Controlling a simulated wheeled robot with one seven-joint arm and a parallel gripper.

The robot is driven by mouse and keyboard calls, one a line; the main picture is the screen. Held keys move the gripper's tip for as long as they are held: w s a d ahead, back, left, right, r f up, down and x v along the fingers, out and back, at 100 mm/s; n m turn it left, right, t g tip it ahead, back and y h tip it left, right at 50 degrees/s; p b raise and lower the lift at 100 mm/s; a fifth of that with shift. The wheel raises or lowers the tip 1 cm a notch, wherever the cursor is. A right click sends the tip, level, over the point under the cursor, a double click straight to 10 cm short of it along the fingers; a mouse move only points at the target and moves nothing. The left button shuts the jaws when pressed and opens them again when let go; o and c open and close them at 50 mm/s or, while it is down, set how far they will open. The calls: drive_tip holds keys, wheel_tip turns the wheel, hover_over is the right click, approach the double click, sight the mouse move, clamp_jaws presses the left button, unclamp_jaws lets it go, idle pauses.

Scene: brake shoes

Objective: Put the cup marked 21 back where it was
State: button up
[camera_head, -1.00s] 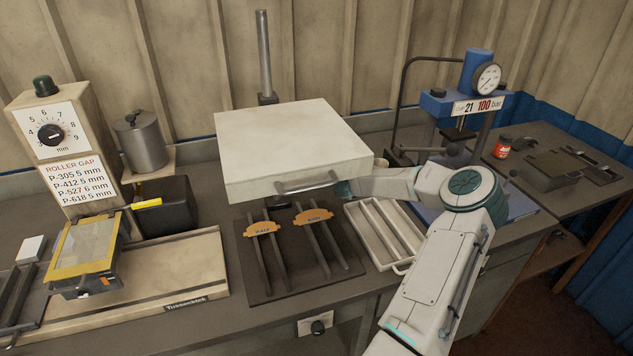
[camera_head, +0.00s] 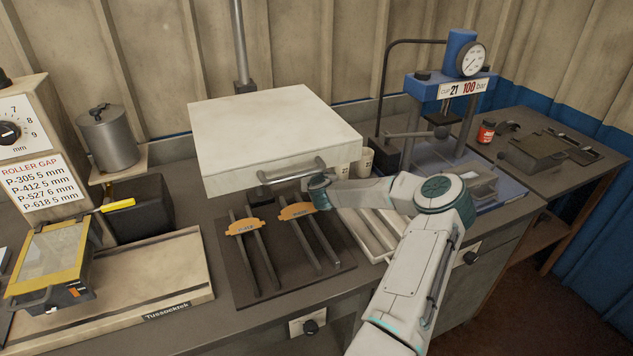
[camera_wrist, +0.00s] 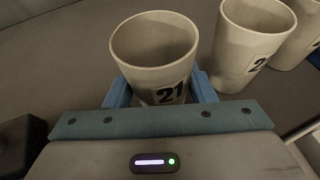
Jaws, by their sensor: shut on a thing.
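The cup marked 21 (camera_wrist: 160,50) is a cream, open-topped cup, upright between the blue fingers of my gripper (camera_wrist: 158,92) in the wrist view. The fingers are shut on its lower part, and the number faces me. Two similar cups stand close to its right: a near one (camera_wrist: 245,45) with a label partly cut from sight, starting with 2, and another (camera_wrist: 300,38) at the picture's edge. In the head view, my wrist reaches under the front of the white hood, which hides my fingers and the held cup. Pale cups (camera_head: 365,160) show at the hood's right edge.
A pale slotted tray (camera_head: 380,235) lies under my arm. The blue press (camera_head: 450,85) showing cup 21, 100 bar stands right.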

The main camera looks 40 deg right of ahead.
drive_tip(key=shift+f, duration=0.3)
drive_tip(key=o, duration=1.1)
drive_tip(key=shift+r, duration=0.1)
drive_tip(key=shift+r, duration=0.25)
drive_tip(key=shift+s+a, duration=0.25)
drive_tip(key=shift+s, duration=0.1)
drive_tip(key=b+v, duration=0.1)
drive_tip(key=v, duration=1)
drive_tip(key=shift+s+r+b, duration=0.1)
drive_tip(key=shift+b, duration=0.25)
